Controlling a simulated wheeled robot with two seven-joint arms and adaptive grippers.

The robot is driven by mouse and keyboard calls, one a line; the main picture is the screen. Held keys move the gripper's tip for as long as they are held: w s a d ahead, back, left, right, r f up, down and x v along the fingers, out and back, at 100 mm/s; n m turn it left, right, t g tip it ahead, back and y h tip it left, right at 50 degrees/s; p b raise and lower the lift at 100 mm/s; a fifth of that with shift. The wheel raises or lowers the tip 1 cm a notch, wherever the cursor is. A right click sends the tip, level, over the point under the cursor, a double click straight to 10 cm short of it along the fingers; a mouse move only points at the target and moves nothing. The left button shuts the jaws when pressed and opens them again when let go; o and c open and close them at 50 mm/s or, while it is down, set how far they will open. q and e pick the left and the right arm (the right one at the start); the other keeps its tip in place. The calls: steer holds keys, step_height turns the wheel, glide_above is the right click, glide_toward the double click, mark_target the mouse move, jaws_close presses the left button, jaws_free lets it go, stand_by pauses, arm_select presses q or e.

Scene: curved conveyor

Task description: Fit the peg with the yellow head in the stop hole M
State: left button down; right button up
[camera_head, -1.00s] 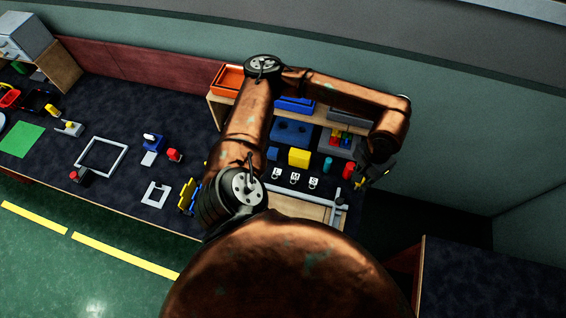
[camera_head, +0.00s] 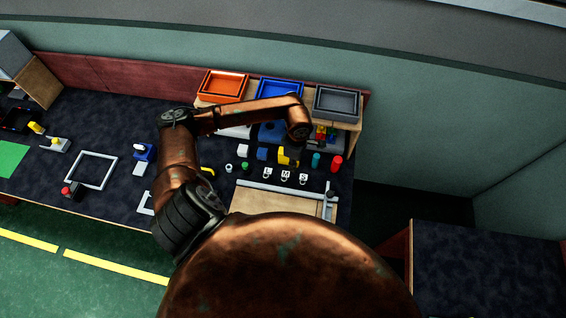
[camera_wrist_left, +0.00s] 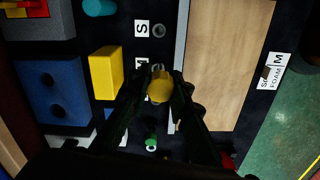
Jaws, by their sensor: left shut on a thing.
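In the left wrist view, my left gripper (camera_wrist_left: 160,84) is shut on the peg with the yellow head (camera_wrist_left: 159,92). The head shows between the fingers, and most of its shaft is hidden. The M label (camera_wrist_left: 142,63) is partly covered by a finger. The M hole lies near the fingertips and is hidden, so I cannot tell whether the peg tip is in it. The S label (camera_wrist_left: 142,29) has an open ringed hole (camera_wrist_left: 159,30) beside it.
A yellow block (camera_wrist_left: 105,72) and a blue holed block (camera_wrist_left: 50,88) stand beside the gripper. A green peg (camera_wrist_left: 151,141) is close by. Teal (camera_head: 315,160) and red (camera_head: 336,162) cylinders stand to the right. Orange, blue and grey trays (camera_head: 337,116) sit on the shelf behind.

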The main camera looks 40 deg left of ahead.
arm_select(q)
steer(key=a+f+n+b, duration=0.1)
steer(key=f+n, duration=0.1)
steer(key=s+a+f+n+b, duration=0.1)
steer(key=f, duration=0.2)
steer(key=a+f+n+b, duration=0.2)
steer(key=f, duration=0.1)
steer(key=shift+s+f+n, duration=0.25)
steer(key=shift+s+n, duration=0.05)
steer(key=shift+s, duration=0.1)
steer(key=shift+f, duration=0.2)
arm_select(e)
steer(key=f, duration=0.1)
steer(key=w+f, duration=0.1)
steer(key=a+f, duration=0.1)
steer(key=f, duration=0.1)
steer(key=shift+w, duration=0.2)
arm_select(q)
steer(key=shift+d+b, duration=0.1)
steer(key=shift+b, duration=0.25)
arm_select(e)
steer(key=shift+d+f, duration=0.15)
steer(key=shift+d, duration=0.3)
steer(key=shift+f, duration=0.2)
steer(key=shift+a, duration=0.3)
arm_select(q)
steer(key=shift+b, duration=0.3)
arm_select(e)
steer(key=shift+s+f, duration=0.1)
steer(key=shift+f, duration=0.05)
